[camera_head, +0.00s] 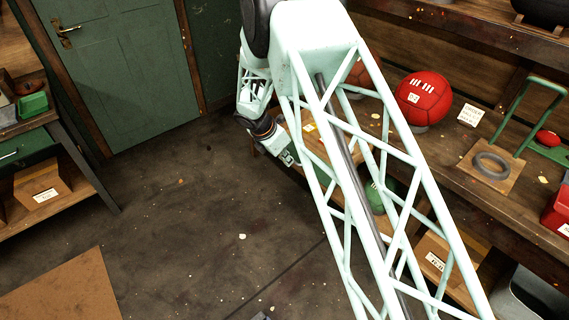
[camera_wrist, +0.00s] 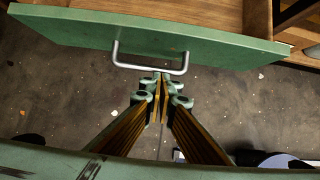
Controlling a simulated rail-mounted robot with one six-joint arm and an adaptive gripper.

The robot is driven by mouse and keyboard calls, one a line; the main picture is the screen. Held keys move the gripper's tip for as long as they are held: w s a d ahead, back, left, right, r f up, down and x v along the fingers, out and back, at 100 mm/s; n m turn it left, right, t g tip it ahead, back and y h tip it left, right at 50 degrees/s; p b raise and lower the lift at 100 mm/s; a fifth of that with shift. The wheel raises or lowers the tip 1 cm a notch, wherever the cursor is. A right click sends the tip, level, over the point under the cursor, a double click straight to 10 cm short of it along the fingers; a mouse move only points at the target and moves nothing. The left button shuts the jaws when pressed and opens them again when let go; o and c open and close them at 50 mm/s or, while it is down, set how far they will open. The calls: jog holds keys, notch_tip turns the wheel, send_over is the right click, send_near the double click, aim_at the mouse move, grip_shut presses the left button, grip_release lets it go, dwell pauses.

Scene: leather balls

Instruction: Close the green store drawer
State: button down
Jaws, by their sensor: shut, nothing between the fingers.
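In the wrist view, a green drawer front (camera_wrist: 220,42) with a silver bar handle (camera_wrist: 180,70) spans the top. Part of the wooden drawer inside (camera_wrist: 190,12) shows behind it, so the drawer stands open. My gripper (camera_wrist: 161,77) is shut and empty, its tips at the lower edge of the handle in the picture. I cannot tell whether they touch it. In the head view, my pale green lattice arm covers much of the right bench, and my fingers and this drawer are not clearly seen.
In the head view, a red ball (camera_head: 423,98) and a ring on a wooden board (camera_head: 492,165) rest on the right bench. A green ball (camera_head: 377,196) shows below through my arm. A left bench has another green front (camera_head: 28,149). The floor (camera_head: 200,220) between is open.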

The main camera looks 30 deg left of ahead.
dwell(0.4)
jog(key=w+d+p, duration=0.2)
jog(key=w, duration=0.6)
jog(key=w+d+p, duration=0.2)
jog(key=w+d, duration=0.1)
jog(key=w, duration=0.6)
jog(key=w+d+p, duration=0.2)
jog(key=w+d, duration=0.1)
jog(key=w, duration=0.5)
jog(key=shift+w, duration=0.2)
jog(key=shift+s+f, duration=0.1)
jog(key=shift+s+a+f, duration=0.1)
jog(key=shift+s+a, duration=0.1)
jog(key=shift+s, duration=0.25)
jog(key=s, duration=0.2)
jog(key=s+a, duration=0.1)
jog(key=shift+f+b, duration=0.25)
jog(key=shift+b, duration=0.05)
jog(key=v, duration=1)
jog(key=shift+w+p, duration=0.15)
jog(key=shift+p, duration=0.2)
